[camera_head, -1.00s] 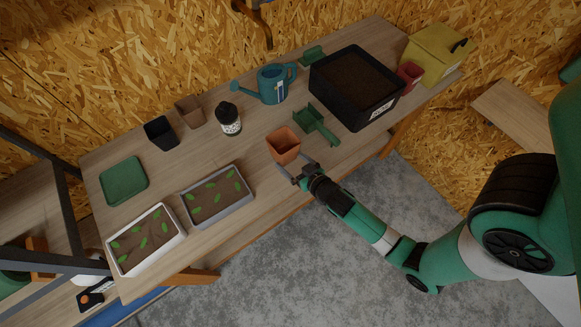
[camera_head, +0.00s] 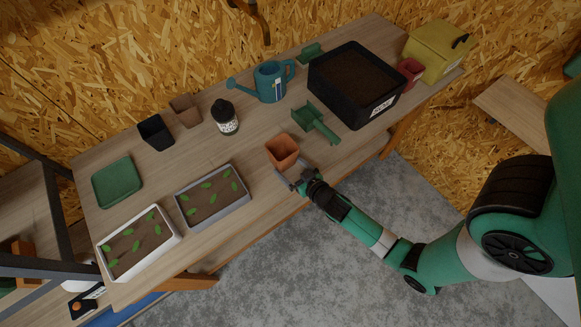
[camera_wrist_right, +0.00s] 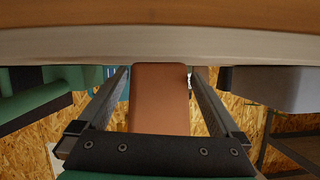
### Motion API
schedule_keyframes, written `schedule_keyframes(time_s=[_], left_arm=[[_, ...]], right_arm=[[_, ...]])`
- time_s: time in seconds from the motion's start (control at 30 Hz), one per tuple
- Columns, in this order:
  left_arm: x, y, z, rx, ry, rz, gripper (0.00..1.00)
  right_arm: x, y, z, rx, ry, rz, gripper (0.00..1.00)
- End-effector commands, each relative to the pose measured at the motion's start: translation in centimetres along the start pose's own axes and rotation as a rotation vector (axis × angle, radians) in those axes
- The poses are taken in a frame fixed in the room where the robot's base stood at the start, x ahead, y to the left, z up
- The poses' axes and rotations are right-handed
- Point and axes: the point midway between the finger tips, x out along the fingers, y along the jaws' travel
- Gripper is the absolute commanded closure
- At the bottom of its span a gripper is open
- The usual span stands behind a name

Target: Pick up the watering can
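The teal watering can (camera_head: 270,82) stands upright at the back of the bench, its spout pointing left and its handle right, with a pale label on its side. Nothing holds it. My right gripper (camera_head: 291,180) is at the bench's front edge, well short of the can, next to a terracotta pot (camera_head: 282,151). In the right wrist view my right gripper (camera_wrist_right: 160,100) has its fingers apart, with the terracotta pot (camera_wrist_right: 160,95) seen between them and gaps on both sides. The watering can cannot be made out there. My left gripper is not in view.
A black planter of soil (camera_head: 352,88) stands right of the can, a green scoop (camera_head: 315,121) in front. A dark jar (camera_head: 225,117) and two small pots (camera_head: 156,132) are left. Seedling trays (camera_head: 213,197) line the front left. Bare wood lies between jar and terracotta pot.

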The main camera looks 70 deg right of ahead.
Motion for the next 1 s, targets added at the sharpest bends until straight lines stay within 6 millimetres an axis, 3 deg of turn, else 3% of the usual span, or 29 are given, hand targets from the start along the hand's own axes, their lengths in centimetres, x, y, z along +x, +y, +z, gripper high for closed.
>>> schedule_keyframes(time_s=[0.17, 0.27, 0.6, 0.7, 1.0], left_arm=[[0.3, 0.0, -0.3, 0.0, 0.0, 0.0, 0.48], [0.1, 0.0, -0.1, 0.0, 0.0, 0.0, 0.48], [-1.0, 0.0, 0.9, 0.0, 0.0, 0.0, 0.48], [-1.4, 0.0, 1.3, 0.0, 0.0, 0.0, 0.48], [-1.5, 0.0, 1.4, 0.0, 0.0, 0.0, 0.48]], right_arm=[[-0.1, 0.0, -0.2, 0.001, -0.001, 0.0, 0.0], [-1.2, 0.0, 0.1, 0.0, -0.001, -0.001, 0.0], [-9.0, 0.1, 0.4, -0.003, -0.003, -0.003, 0.0], [-10.5, 0.1, 0.3, -0.002, -0.002, -0.003, 0.0], [-11.7, 0.2, -0.1, 0.001, 0.001, 0.0, 0.0]])
